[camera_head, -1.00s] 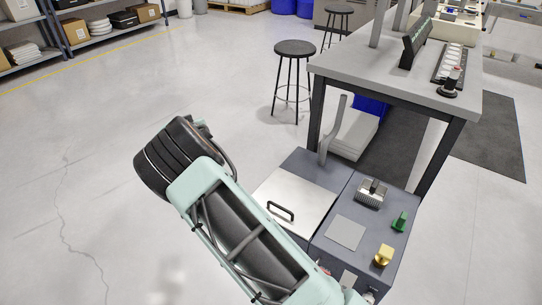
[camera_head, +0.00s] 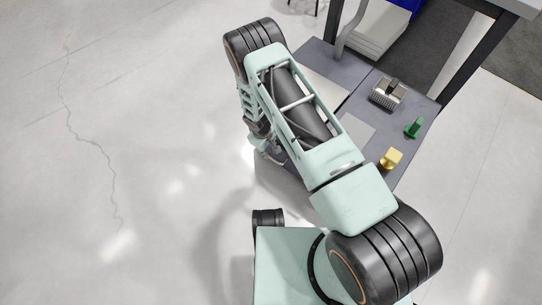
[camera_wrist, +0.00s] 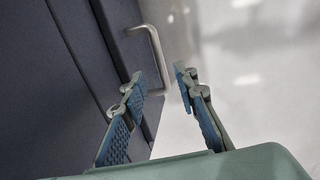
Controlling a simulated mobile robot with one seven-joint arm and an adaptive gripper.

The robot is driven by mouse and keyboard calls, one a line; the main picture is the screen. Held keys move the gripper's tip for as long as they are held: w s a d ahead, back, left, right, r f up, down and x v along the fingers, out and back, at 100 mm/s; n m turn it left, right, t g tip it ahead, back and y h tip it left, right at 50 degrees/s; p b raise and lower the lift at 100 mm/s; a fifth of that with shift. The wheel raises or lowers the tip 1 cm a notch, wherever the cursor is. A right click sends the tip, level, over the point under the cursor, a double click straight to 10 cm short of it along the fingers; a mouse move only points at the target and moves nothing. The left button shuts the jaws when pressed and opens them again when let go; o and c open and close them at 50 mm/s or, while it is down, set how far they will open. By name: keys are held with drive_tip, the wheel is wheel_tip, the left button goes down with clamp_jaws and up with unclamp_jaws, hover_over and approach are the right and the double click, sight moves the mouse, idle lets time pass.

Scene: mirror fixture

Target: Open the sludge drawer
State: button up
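A dark blue-grey cabinet (camera_head: 360,75) stands right of my arm in the head view; its drawer front is hidden there. In the wrist view, the dark cabinet front (camera_wrist: 60,100) fills the left side and shows seams. A bent metal bar handle (camera_wrist: 158,50) sticks out from it near its right edge. Which drawer this handle belongs to cannot be read. My gripper (camera_wrist: 159,74) is open, with its two blue-padded fingers apart. The handle's lower end shows between the fingertips. I cannot tell whether they touch it. In the head view my arm hides the gripper.
The floor (camera_head: 110,150) to the left is clear.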

sight(271, 157)
drive_tip(key=f, duration=0.2)
drive_tip(key=f+b, duration=0.1)
drive_tip(key=f, duration=0.1)
drive_tip(key=w+f+b, duration=0.1)
drive_tip(key=f, duration=0.1)
drive_tip(key=shift+d+f, duration=0.3)
drive_tip(key=shift+d, duration=0.1)
clamp_jaws()
